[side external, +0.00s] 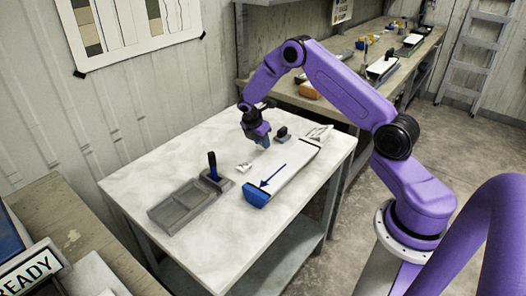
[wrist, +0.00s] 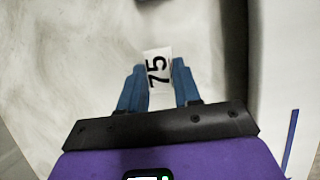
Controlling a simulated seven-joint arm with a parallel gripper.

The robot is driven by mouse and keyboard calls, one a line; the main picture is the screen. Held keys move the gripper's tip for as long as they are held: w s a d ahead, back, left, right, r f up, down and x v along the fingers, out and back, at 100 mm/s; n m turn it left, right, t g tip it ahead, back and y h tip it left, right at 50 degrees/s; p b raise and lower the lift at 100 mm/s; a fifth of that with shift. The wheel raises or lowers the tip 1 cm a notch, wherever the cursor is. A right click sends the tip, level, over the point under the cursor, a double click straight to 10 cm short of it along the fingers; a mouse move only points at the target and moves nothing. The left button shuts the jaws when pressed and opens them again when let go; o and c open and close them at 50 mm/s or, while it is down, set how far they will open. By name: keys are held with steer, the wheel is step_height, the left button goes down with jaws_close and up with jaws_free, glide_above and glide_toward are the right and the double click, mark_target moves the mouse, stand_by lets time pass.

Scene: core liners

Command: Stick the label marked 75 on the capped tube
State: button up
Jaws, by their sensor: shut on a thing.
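The capped tube (side external: 290,165) is a long white liner lying on the table, with a blue cap (side external: 257,196) at its near end and a blue arrow drawn along it pointing to that cap. In the wrist view its white side (wrist: 290,70) fills the right edge, with part of the blue line. My gripper (side external: 265,142) is above the table, left of the tube and apart from it. In the wrist view its blue fingers (wrist: 158,66) are shut on the small white label marked 75 (wrist: 157,72), whose black digits appear sideways. The label cannot be made out in the side view.
A grey compartment tray (side external: 172,214) and an upright dark blue-handled tool (side external: 212,165) are on the left. A small white piece (side external: 244,167) lies between tray and tube. A black object (side external: 283,133) stands beyond my gripper. The table's (side external: 150,160) back left is clear.

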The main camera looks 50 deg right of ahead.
steer(key=shift+r, duration=1.85)
steer(key=shift+s+d+r, duration=0.2)
steer(key=shift+s+d, duration=0.05)
steer(key=shift+s, duration=0.05)
steer(key=s+d+r, duration=0.3)
steer(key=s+r, duration=0.1)
steer(key=s, duration=0.2)
step_height(320, 180, up, 2)
glide_above(305, 147)
steer(key=a, duration=0.2)
steer(key=shift+d+f, duration=0.15)
steer(key=shift+f, duration=2.2)
steer(key=shift+f, duration=1.2)
